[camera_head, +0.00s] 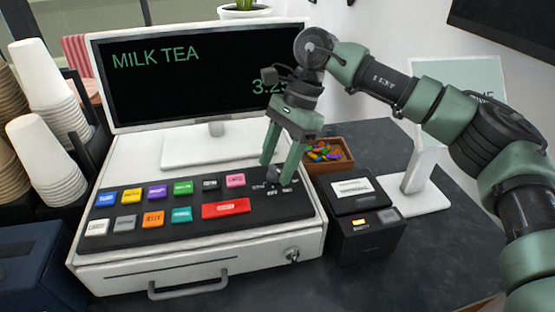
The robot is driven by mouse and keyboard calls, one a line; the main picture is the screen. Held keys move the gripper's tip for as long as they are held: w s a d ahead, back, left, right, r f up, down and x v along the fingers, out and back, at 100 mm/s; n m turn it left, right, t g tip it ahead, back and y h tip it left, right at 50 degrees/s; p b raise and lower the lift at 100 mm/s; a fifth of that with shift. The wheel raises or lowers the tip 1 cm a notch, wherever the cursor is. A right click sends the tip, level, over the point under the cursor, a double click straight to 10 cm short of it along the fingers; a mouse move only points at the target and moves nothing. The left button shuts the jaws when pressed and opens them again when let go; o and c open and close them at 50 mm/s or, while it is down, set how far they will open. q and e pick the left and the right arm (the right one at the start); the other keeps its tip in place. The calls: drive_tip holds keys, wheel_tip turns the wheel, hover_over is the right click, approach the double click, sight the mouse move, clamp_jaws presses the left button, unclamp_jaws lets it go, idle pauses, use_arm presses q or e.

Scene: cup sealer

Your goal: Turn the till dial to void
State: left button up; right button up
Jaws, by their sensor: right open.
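The till (200,268) is white with a black key panel of coloured keys and a screen reading MILK TEA. A small dark dial (272,175) sits at the panel's right end, with tiny white labels beside it that are too small to read. My right gripper (277,176) reaches down from above with its green fingers open, one on each side of the dial. I cannot tell whether the fingers touch it. The fingers partly cover the dial and its pointer, so its setting is unclear. My left gripper is not in view.
A black printer box (365,240) stands right of the till, with a wooden tray of colourful pieces (325,153) behind it. A white stand (412,200) is farther right. Stacked cups (50,150) stand at the left. A silver lock (291,255) and drawer handle (188,288) are on the till front.

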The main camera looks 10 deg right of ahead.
clamp_jaws()
drive_tip(key=shift+f+m+t+b, duration=0.2)
drive_tip(key=shift+m+t+b, duration=0.1)
drive_tip(key=shift+m+b, duration=0.6)
drive_tip(key=m+t+b, duration=0.1)
drive_tip(key=m+b, duration=0.1)
drive_tip(key=shift+y+b, duration=0.3)
drive_tip(key=shift+b, duration=0.05)
drive_tip(key=m+t+b, duration=0.1)
drive_tip(key=m+b, duration=0.1)
drive_tip(key=m, duration=0.1)
drive_tip(key=shift+s, duration=0.15)
drive_tip(key=shift+r+m+t+b, duration=0.2)
drive_tip(key=shift+m+t+b, duration=0.3)
drive_tip(key=shift+m+b, duration=0.5)
unclamp_jaws()
